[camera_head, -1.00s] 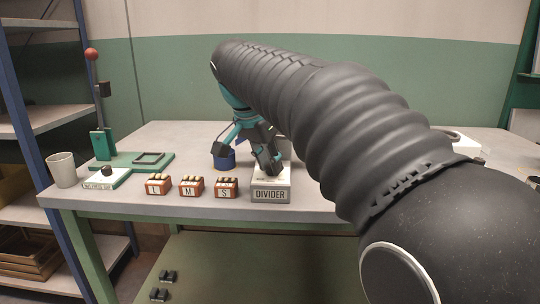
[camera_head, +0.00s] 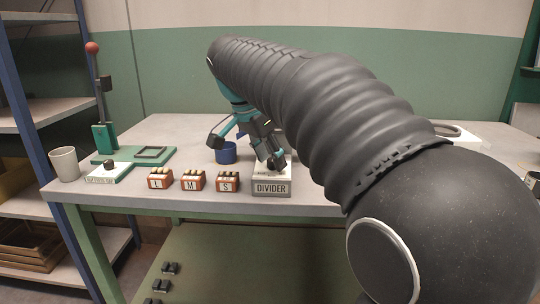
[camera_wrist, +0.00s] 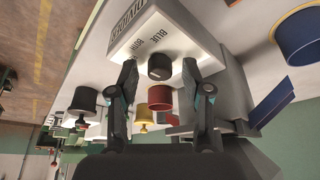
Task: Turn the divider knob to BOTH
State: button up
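The divider box (camera_head: 271,188) is a pale block with a DIVIDER label at the front edge of the table. Its dark round knob (camera_wrist: 160,67) shows in the wrist view, beside the printed words BLUE and BOTH on the box top. My gripper (camera_wrist: 158,78) is open, with one finger on each side of the knob and a gap to it on both sides. I cannot tell which word the knob points to.
A blue cup (camera_head: 226,153) stands just left of the box. Small bins L (camera_head: 160,179), M (camera_head: 193,180) and S (camera_head: 228,182) line the front edge. A lever press (camera_head: 104,135) and a grey mug (camera_head: 65,164) stand at the left. A red cup (camera_wrist: 160,98) shows in the wrist view.

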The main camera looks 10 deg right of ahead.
jog(key=v, duration=1.2)
jog(key=shift+s, duration=0.1)
jog(key=s+d+f+n+t+y, duration=0.1)
jog(key=s+d+f+n+y, duration=0.1)
jog(key=s+f+n, duration=0.4)
jog(key=s+d+f+n+t+y, duration=0.2)
jog(key=s+f+n, duration=0.4)
jog(key=s+f, duration=0.9)
notch_tip(320, 180, down, 7)
jog(key=shift+d+n+t, duration=0.3)
jog(key=shift+d, duration=0.1)
